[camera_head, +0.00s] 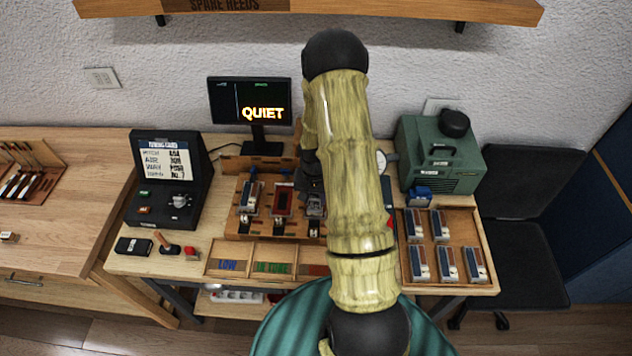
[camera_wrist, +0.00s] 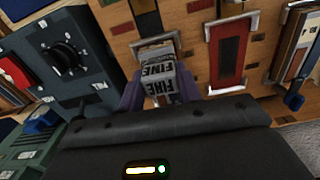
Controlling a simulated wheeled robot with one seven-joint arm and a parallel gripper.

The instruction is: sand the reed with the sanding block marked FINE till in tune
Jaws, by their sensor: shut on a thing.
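My gripper (camera_wrist: 158,92) is shut on the grey sanding block (camera_wrist: 160,70), whose faces read FINE, in the wrist view. The block is over the wooden reed board (camera_wrist: 200,25), at the near end of a light metal plate with a dark strip (camera_wrist: 146,14). I cannot tell whether the block touches the reed, which is partly hidden by it. In the head view my gripper (camera_head: 312,188) is over the right part of the reed board (camera_head: 240,226), mostly hidden by my arm. The monitor (camera_head: 250,100) reads QUIET.
A red-centred plate (camera_wrist: 228,55) lies to the right of the block. A dark-green box with a black dial (camera_wrist: 66,56) stands to the left. The head view shows a black instrument (camera_head: 165,180) at left, a green machine (camera_head: 440,155) and a reed tray (camera_head: 447,288) at right.

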